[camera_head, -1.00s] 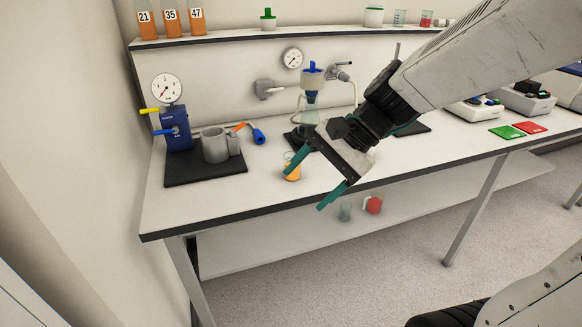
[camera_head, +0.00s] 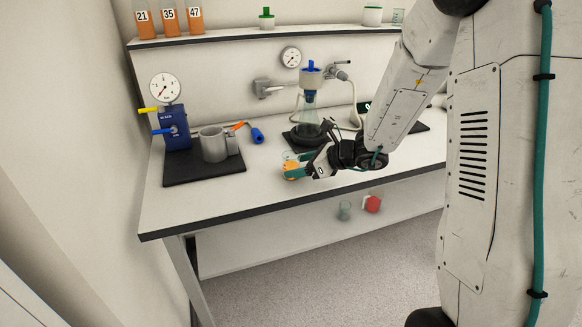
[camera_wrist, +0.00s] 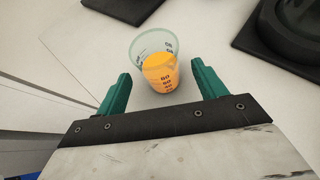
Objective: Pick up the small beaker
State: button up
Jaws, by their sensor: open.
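The small beaker (camera_head: 291,167) is clear glass with orange liquid and stands upright near the front edge of the bench. In the wrist view the beaker (camera_wrist: 158,68) shows printed graduations, and its wide rim lies beyond the fingertips. My gripper (camera_head: 299,166) is at the beaker from the right, with its teal fingers low over the bench. In the wrist view my gripper (camera_wrist: 161,70) is open, one finger on each side of the beaker's lower part, with visible gaps. In the head view the fingers partly hide the beaker.
A filter flask (camera_head: 309,115) on a dark base stands behind my gripper. A blue pump (camera_head: 175,130) and a grey metal cup (camera_head: 213,145) stand on a black mat at left.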

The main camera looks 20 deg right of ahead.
aim_at(291, 167)
jog(key=x, duration=0.3)
jog(key=shift+w+a+f, duration=0.1)
jog(key=shift+w+f, duration=0.05)
jog(key=shift+f, duration=0.05)
jog(key=c, duration=1.1)
jog(key=shift+r, duration=0.2)
